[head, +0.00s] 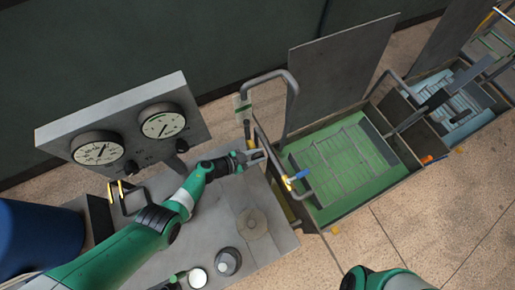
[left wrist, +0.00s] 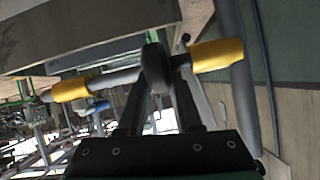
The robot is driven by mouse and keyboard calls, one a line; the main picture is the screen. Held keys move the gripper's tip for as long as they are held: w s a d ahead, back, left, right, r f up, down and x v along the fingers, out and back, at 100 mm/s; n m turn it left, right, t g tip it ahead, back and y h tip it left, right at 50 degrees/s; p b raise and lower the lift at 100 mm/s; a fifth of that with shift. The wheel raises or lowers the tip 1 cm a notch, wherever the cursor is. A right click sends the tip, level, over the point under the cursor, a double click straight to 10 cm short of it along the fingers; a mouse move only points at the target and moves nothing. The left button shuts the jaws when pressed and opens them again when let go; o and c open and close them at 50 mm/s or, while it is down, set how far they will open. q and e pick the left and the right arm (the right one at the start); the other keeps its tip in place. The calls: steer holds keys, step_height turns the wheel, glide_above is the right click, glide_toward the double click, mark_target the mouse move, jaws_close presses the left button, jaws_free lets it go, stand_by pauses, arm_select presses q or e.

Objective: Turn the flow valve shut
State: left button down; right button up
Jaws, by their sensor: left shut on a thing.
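The flow valve handle is a grey crossbar with yellow ends and a dark hub in the middle. In the left wrist view its hub (left wrist: 155,66) sits between the fingertips of my left gripper (left wrist: 156,85), and the yellow ends stick out to both sides. The bar lies tilted in that view. In the head view the left gripper (head: 262,156) is at the right edge of the grey bench, shut on the middle of the handle (head: 247,131), whose centre it partly hides. My right gripper is out of view; only a green part of that arm shows at the bottom.
A blue-handled fitting (head: 298,174) is close beside the handle. A grey panel with two dials (head: 130,125) stands at the back left of the bench (head: 205,225). A green-floored tank (head: 345,165) lies to the right, with a grey rail and an upright plate (head: 340,65).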

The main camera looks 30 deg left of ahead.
arm_select(q)
steer(key=shift+w+g+y+p, duration=0.15)
steer(key=shift+g+y+p, duration=0.35)
steer(key=shift+p, duration=0.25)
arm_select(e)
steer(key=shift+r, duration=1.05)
arm_select(q)
steer(key=c, duration=0.6)
jaws_free()
